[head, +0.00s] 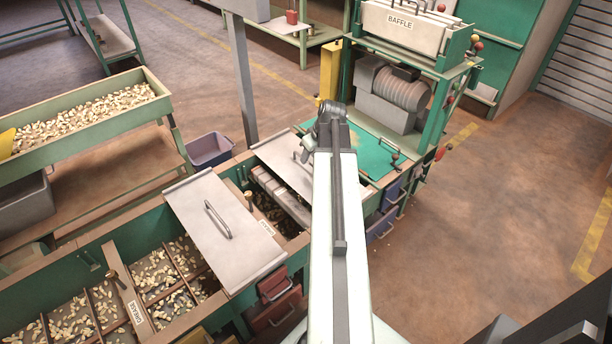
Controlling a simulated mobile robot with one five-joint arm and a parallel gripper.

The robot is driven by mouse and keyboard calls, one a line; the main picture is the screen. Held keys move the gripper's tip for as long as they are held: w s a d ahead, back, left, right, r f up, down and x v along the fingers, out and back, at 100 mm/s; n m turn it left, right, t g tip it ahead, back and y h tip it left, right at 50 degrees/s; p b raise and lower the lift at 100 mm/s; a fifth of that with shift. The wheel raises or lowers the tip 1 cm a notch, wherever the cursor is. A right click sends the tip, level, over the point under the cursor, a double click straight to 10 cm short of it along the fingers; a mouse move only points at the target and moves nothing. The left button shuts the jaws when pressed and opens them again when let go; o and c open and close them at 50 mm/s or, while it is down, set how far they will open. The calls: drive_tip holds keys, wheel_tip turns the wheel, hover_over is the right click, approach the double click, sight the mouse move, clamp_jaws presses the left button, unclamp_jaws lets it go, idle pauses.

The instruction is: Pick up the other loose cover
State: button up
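A pale grey flat cover (204,198) with a bar handle lies across the hopper bench, left of my arm. A second pale cover (275,150) lies farther back on the bench, and my arm hides its right part. Its handle shows just left of my wrist. My gripper (309,145) is at the far end of my arm, over or near this second cover. The fingers are small and partly hidden, so I cannot tell whether they are open or touch the handle.
Open hopper bins (160,285) with nuts lie at the lower left. A dark opening shows between the covers. A green machine with a BAFFLE box (398,24) stands behind on the right. A grey post (241,80) rises left of my wrist. The floor at right is clear.

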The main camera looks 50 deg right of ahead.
sight(307, 166)
drive_tip(key=b+x, duration=0.5)
drive_tip(key=shift+d+f, duration=0.15)
drive_tip(key=shift+f, duration=0.1)
drive_tip(key=shift+r, duration=0.2)
clamp_jaws()
idle(1.0)
